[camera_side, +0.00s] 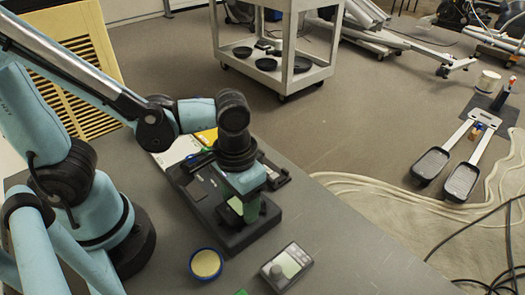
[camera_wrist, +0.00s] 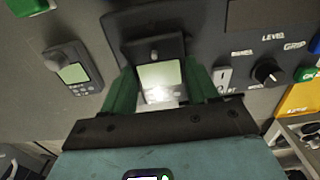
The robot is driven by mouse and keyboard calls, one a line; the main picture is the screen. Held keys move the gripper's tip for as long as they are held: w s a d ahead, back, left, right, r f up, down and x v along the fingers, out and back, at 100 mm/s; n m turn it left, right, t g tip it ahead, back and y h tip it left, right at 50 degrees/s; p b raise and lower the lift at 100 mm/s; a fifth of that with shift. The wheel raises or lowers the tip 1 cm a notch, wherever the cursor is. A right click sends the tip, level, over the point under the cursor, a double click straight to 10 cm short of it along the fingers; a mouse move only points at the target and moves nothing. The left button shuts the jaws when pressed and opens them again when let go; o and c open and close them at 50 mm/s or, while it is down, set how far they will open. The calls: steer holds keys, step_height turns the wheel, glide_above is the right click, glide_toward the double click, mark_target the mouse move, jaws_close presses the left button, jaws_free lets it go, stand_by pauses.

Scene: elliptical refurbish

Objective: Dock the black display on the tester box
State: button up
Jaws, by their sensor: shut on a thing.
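My gripper (camera_wrist: 160,92) has its green fingers shut on the sides of a display with a black body and a pale green lit screen (camera_wrist: 160,74). In the side view my gripper (camera_side: 247,206) points down at the front part of the dark tester box (camera_side: 232,238). The held display shows there only as a small green patch (camera_side: 236,204), mostly hidden by the fingers. In the wrist view the display lies over a dark raised frame on the box (camera_wrist: 112,28). I cannot tell whether it is seated or just above.
A second, grey display (camera_side: 287,268) lies on the table right of the box; it also shows in the wrist view (camera_wrist: 73,73). A blue-rimmed round tin (camera_side: 206,264) stands nearby. The box has a knob (camera_wrist: 267,72) and switch. A cart (camera_side: 275,70) stands behind.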

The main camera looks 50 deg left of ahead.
steer(key=o, duration=1.2)
steer(key=shift+r, duration=0.1)
step_height(320, 180, up, 12)
steer(key=w+a+f+t, duration=0.2)
steer(key=w+a+t, duration=0.4)
steer(key=a, duration=0.5)
steer(key=shift+w+a+f+t, duration=0.25)
steer(key=shift+f+t, duration=0.1)
steer(key=shift+t, duration=0.25)
steer(key=shift+d, duration=0.1)
